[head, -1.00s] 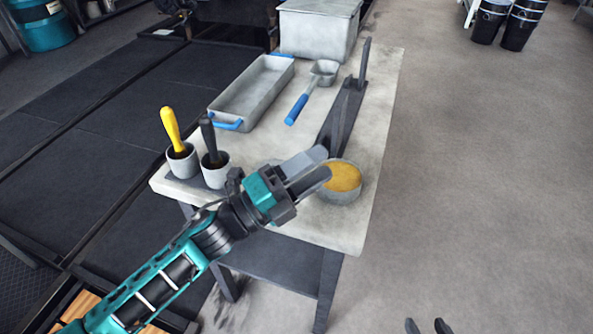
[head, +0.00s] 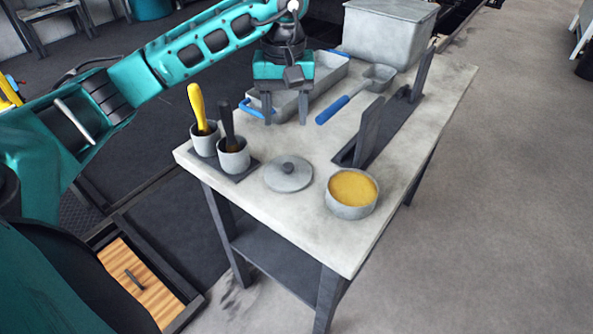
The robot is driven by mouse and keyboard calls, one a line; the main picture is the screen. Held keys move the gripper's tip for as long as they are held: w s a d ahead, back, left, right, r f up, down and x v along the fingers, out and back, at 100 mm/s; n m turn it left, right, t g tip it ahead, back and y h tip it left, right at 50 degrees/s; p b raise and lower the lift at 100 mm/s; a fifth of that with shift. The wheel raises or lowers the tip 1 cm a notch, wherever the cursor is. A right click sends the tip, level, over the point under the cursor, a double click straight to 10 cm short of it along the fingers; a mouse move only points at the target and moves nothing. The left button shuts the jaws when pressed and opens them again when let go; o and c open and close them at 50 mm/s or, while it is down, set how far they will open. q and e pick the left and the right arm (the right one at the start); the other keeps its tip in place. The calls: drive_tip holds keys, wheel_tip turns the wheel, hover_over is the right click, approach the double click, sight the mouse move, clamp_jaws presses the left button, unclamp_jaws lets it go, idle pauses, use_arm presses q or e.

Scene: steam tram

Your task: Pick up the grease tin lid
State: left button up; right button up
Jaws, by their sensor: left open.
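My right gripper is not in view.
Two cups (head: 234,156) with a yellow and a black handle stand left of the lid. Behind are the grey tray (head: 326,78) with blue handles, a blue-handled scoop (head: 345,108), a dark rack (head: 369,130) with uprights, and a grey bin (head: 388,35).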

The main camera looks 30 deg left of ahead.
use_arm(q)
hover_over(288, 165)
drive_tip(key=f, duration=0.6)
drive_tip(key=shift+a+f, duration=0.2)
drive_tip(key=shift+f, duration=0.2)
drive_tip(key=shift+d+f, duration=0.2)
drive_tip(key=shift+f, duration=2.55)
drive_tip(key=shift+c, duration=0.2)
clamp_jaws()
